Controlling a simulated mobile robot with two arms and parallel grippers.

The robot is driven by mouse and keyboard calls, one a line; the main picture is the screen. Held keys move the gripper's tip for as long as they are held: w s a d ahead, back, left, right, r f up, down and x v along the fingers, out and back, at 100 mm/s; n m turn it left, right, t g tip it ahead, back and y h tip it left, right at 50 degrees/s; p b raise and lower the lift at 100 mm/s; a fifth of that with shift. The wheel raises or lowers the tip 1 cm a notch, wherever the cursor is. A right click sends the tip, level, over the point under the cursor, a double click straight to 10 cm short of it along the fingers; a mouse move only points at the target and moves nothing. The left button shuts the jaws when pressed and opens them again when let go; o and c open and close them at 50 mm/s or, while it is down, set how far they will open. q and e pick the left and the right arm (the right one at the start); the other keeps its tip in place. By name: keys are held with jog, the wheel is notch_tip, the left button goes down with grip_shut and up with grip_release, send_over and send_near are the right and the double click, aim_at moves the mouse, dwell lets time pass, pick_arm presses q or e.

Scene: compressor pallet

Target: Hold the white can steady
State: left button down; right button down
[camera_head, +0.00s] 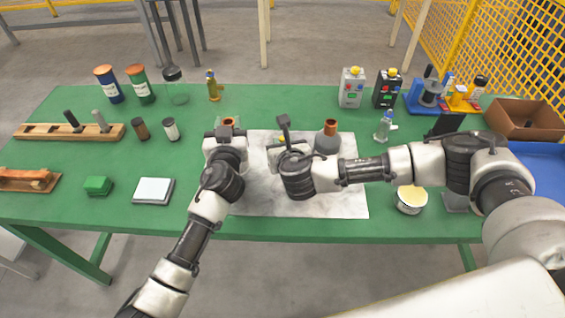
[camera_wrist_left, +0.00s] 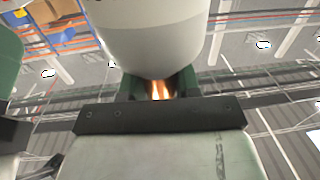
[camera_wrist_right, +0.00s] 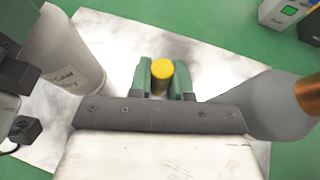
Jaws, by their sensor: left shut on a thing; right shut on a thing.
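The white can shows large at the top of the left wrist view (camera_wrist_left: 150,35) and stands at the left of the right wrist view (camera_wrist_right: 68,60), with dark lettering on its side. In the head view my left gripper (camera_head: 228,132) mostly hides it. My left gripper's green fingers (camera_wrist_left: 160,88) are shut at the can; their exact contact is partly hidden. My right gripper (camera_wrist_right: 160,82) is shut on a small yellow-topped piece (camera_wrist_right: 162,69) between the can and a grey bottle (camera_wrist_right: 262,105) with an orange top. The piece's lower part is hidden.
A pale marbled sheet (camera_head: 340,200) lies under the work on the green table (camera_head: 270,228). A round tub (camera_head: 411,200) stands right of the sheet. A white pad (camera_head: 153,190) and green block (camera_head: 98,185) lie left. Several bottles and jars line the back.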

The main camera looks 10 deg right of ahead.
jog(key=shift+f, duration=3.2)
jog(key=shift+f, duration=0.1)
jog(key=shift+f, duration=0.1)
jog(key=c, duration=1.1)
grip_release()
jog(key=shift+o, duration=0.2)
